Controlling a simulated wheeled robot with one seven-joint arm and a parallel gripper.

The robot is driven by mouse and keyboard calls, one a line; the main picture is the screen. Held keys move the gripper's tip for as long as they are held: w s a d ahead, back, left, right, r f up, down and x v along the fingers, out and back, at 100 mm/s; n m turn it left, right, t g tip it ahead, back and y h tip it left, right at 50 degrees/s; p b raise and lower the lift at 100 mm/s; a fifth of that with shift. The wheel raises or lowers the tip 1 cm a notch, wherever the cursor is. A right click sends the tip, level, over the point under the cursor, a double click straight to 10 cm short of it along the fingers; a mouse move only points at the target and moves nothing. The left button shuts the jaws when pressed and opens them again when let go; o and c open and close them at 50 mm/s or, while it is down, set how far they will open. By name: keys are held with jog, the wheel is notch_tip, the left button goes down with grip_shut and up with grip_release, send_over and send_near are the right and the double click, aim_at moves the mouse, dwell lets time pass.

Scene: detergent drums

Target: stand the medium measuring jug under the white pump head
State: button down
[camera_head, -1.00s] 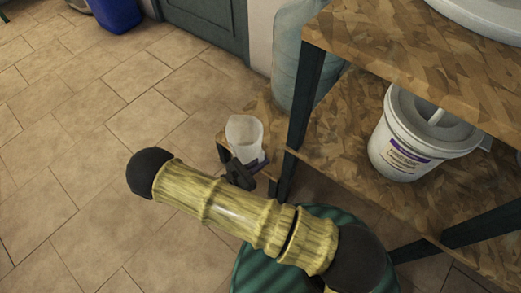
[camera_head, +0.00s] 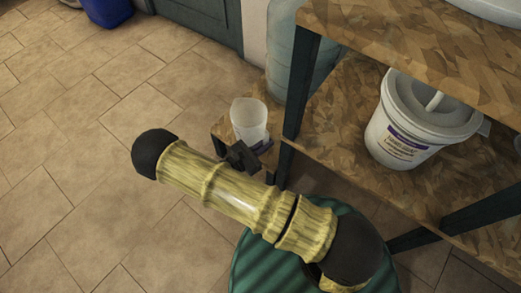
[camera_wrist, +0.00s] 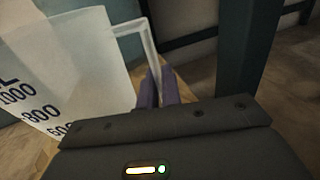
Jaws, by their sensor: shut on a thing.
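The measuring jug (camera_head: 248,113) is translucent white and looks upright, at the low wooden stand beside the shelf post. In the wrist view the jug (camera_wrist: 75,60) fills the left side, with dark marks reading 1000, 800 and 600. My gripper (camera_wrist: 158,88) has its purple fingers shut on the jug's handle (camera_wrist: 146,40). In the head view my gripper (camera_head: 258,147) is at the jug's near lower side. I cannot tell whether the jug's base touches the stand. A white drum (camera_head: 400,135) with a purple label stands on the lower shelf, a white spout-like part on its lid.
The low wooden stand (camera_head: 222,130) is left of the dark shelf post (camera_head: 299,100). The upper shelf board (camera_head: 400,50) overhangs the lower shelf (camera_head: 335,125). Bare lower shelf lies left of the drum. Tiled floor (camera_head: 80,150) is open at left.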

jog(key=w, duration=0.1)
jog(key=d, duration=0.1)
jog(key=w+d+b, duration=0.1)
jog(key=shift+w+d+f, duration=0.1)
jog(key=shift+w+f, duration=0.15)
jog(key=shift+w, duration=0.1)
jog(key=shift+w+d+r+p, duration=0.15)
jog(key=shift+w+d+p, duration=0.15)
jog(key=shift+w+d, duration=0.3)
jog(key=shift+w+d+p, duration=0.2)
jog(key=shift+w+d, duration=0.45)
jog(key=shift+w, duration=0.25)
jog(key=shift+w+d+p, duration=0.15)
jog(key=shift+w+d, duration=0.45)
jog(key=shift+w, duration=0.3)
jog(key=shift+p, duration=0.6)
jog(key=shift+f+b, duration=0.3)
jog(key=shift+f, duration=0.35)
jog(key=shift+a+p, duration=0.1)
jog(key=shift+p, duration=0.2)
jog(key=c, duration=1.8)
grip_release()
